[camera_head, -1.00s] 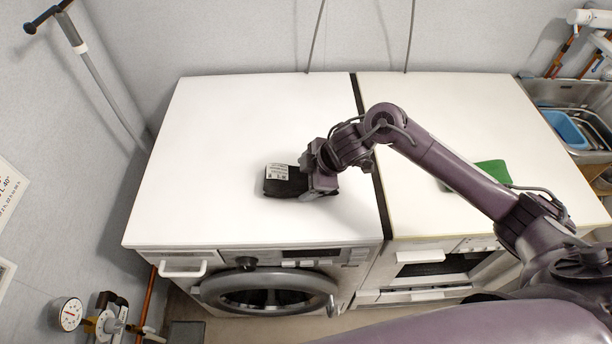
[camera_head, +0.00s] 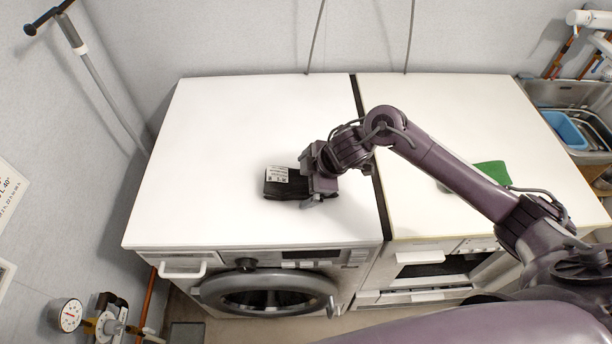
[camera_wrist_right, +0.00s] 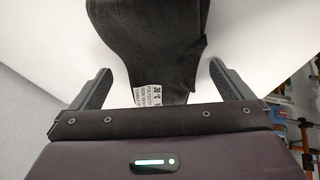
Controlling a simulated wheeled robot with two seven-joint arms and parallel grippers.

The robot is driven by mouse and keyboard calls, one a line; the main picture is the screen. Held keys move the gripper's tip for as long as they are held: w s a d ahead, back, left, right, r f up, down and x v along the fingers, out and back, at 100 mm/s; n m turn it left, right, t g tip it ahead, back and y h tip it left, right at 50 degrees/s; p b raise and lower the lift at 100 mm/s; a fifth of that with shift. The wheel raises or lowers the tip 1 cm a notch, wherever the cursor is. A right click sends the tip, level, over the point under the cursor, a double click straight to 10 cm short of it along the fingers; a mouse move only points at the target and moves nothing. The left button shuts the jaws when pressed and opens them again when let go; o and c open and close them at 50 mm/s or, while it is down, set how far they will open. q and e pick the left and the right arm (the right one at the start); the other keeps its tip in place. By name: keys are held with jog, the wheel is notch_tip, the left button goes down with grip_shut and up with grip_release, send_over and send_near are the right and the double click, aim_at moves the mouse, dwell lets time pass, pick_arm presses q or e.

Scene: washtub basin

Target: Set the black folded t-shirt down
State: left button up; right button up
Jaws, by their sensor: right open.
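The black folded t-shirt (camera_head: 284,185) with a white label lies on the white top of the left washing machine (camera_head: 225,150), toward its front right. In the right wrist view the black t-shirt (camera_wrist_right: 155,50) lies between the two fingers, with a gap on each side. My right gripper (camera_head: 306,188) is at the right end of the t-shirt in the head view. Its fingers (camera_wrist_right: 158,82) are spread in the wrist view and do not press on the cloth. My left gripper is not in view.
A second white-topped appliance (camera_head: 455,120) stands to the right across a dark gap, with a green item (camera_head: 492,172) on it, partly behind my arm. A sink with a blue basin (camera_head: 565,130) is at the far right. The left machine's top is otherwise clear.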

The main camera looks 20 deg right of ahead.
jog(key=v, duration=1.2)
jog(key=shift+b, duration=0.3)
jog(key=shift+d, duration=0.1)
